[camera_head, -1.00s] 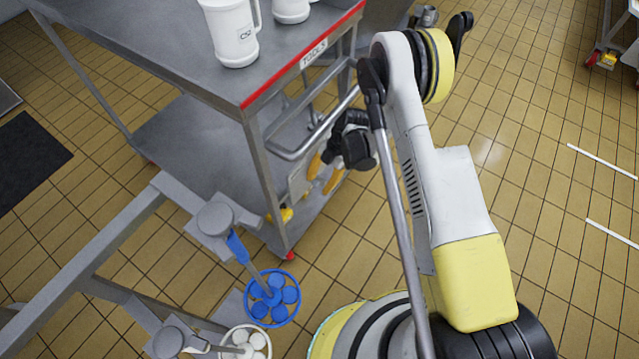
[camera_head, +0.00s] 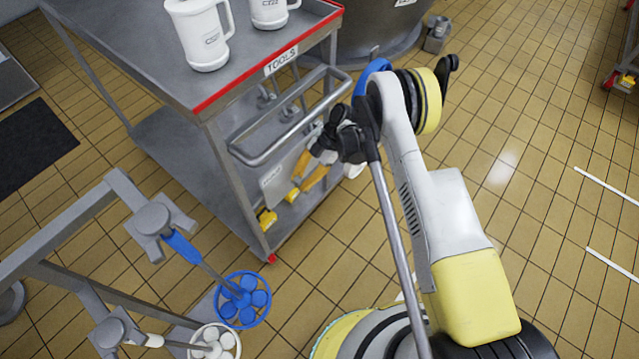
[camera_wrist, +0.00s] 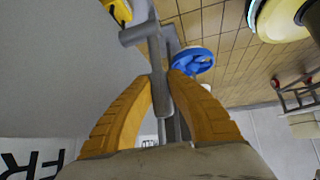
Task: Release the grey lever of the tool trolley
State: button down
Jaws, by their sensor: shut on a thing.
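The tool trolley (camera_head: 165,75) is a grey metal cart with a red-edged top marked TOOLS, in the left half of the head view. My gripper (camera_head: 302,182) is low at its near end, below the tubular push handle (camera_head: 290,130). In the wrist view, my gripper's two orange fingers (camera_wrist: 160,90) are closed on the grey lever (camera_wrist: 160,92), a narrow upright bar between the fingertips. A grey crosspiece (camera_wrist: 138,34) lies just beyond it. In the head view the lever is too small and covered to make out clearly.
White jugs (camera_head: 200,38) stand on the trolley top. A rack (camera_head: 75,225) with a blue round-headed tool (camera_head: 242,300) and a white one (camera_head: 215,343) stands at lower left. A large vat (camera_head: 375,30) is behind the trolley.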

jog(key=shift+w+d+g, duration=0.25)
jog(key=shift+d+g, duration=0.05)
jog(key=shift+d, duration=0.05)
jog(key=shift+w+a+y, duration=0.1)
jog(key=shift+y, duration=0.2)
jog(key=c, duration=1.3)
grip_release()
jog(key=v, duration=1.2)
jog(key=shift+a, duration=0.1)
